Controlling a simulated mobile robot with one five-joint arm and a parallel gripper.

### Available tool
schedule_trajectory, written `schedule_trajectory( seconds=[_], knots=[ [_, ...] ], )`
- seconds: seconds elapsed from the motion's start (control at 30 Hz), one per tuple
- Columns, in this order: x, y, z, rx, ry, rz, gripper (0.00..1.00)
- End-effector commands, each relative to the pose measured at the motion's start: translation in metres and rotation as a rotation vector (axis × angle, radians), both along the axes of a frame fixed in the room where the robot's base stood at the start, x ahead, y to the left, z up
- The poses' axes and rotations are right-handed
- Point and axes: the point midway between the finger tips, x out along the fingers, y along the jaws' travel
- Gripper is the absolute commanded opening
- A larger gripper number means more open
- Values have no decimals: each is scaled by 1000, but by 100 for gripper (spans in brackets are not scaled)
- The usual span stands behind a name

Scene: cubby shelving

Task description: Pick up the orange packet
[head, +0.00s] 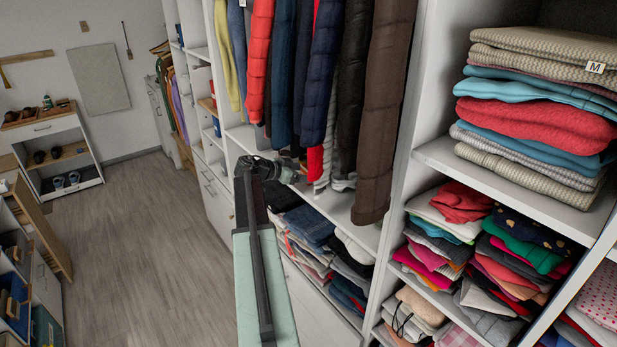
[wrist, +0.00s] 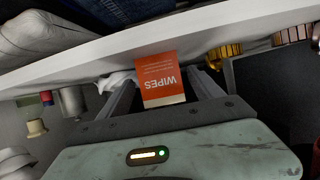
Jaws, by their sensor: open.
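The orange packet (wrist: 162,72), with white "WIPES" lettering upside down, shows in the middle of the wrist view. It lies between the two fingers of my gripper (wrist: 164,86), with a finger visible on each side. The fingers are spread, and the packet does not look clamped; whether either finger touches it cannot be told. In the head view, my gripper (head: 290,172) is at the shelf under the hanging clothes. The packet cannot be made out clearly there.
A white shelf edge (wrist: 110,48) crosses the wrist view close to the packet. Long hanging coats (head: 384,110) are just right of my gripper in the head view. Folded clothes (head: 310,228) lie in the compartment below. The wooden floor (head: 130,240) is clear at left.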

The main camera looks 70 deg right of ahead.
Motion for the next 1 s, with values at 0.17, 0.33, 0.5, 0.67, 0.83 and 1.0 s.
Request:
schedule_trajectory(
  seconds=[0.17, 0.33, 0.5, 0.67, 0.83, 1.0],
  knots=[
    [-2, -4, -2, 0, 0, 2, 75],
    [-3, -4, -2, 0, 0, 1, 45],
    [-3, -4, -2, 0, 0, 1, 10],
    [-3, -4, -2, 0, 0, 0, 10],
    [-3, -4, 8, 0, 0, 0, 10],
    [14, 19, 4, -1, -1, 3, 10]
  ],
)
